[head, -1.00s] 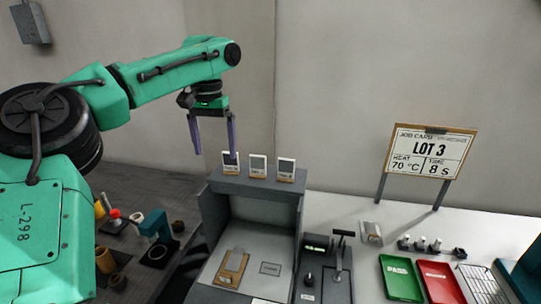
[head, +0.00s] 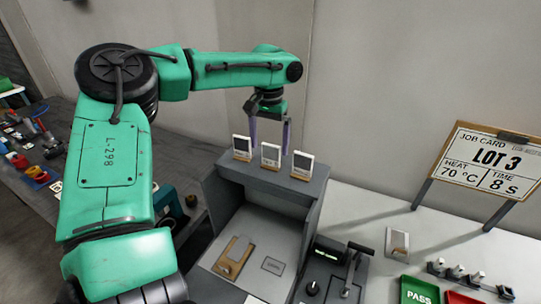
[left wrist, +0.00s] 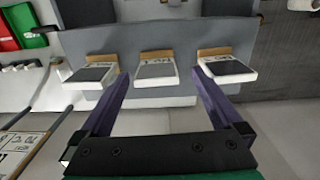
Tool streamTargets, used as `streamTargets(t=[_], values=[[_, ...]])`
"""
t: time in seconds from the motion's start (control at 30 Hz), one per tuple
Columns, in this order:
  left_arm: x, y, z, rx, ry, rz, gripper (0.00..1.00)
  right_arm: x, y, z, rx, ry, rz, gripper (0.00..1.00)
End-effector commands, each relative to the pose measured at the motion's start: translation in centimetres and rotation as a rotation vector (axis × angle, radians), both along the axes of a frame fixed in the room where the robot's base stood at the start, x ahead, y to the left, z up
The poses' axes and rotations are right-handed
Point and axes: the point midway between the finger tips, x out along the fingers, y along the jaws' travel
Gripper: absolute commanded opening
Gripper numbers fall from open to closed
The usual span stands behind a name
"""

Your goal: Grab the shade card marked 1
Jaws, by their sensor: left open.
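Three small white shade cards with dark swatches stand in wooden holders on top of a grey booth: a left card (head: 242,148), a middle card (head: 270,156) and a right card (head: 302,165). Their marks are too small to read, so I cannot tell which is 1. My left gripper (head: 269,147) is open and empty, pointing down behind the row around the middle card. In the left wrist view, the middle card (left wrist: 157,70) shows between the fingertips (left wrist: 160,78), with the other cards outside them. My right gripper is not in view.
The grey booth (head: 313,205) holds a small wooden-backed piece (head: 233,256) on its floor. Right of it are a lever unit (head: 345,272), a job card stand reading LOT 3 (head: 487,165), and green (head: 418,289) and red trays (head: 460,298). The wall is behind.

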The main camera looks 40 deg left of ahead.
Motion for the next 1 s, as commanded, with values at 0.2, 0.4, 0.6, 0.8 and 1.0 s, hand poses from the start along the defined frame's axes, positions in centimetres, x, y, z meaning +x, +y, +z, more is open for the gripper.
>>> streamTargets(t=[0.2, 0.4, 0.6, 0.8, 1.0], values=[[-0.2, -0.3, -3.7, 0.000, 0.007, -0.001, 1.00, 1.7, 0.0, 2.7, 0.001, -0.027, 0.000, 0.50], [-0.1, -0.3, -4.8, 0.000, 0.001, 0.000, 1.00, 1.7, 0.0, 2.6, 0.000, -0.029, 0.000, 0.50], [-0.1, -0.3, -4.8, -0.001, 0.002, 0.000, 0.50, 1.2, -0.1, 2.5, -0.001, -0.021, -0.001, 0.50], [-0.1, -0.3, -4.8, -0.001, 0.002, 0.000, 0.13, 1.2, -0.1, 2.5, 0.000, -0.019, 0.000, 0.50], [-0.1, -0.3, -4.5, -0.001, 0.001, 0.000, 0.13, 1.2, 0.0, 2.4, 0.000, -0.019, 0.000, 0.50]])
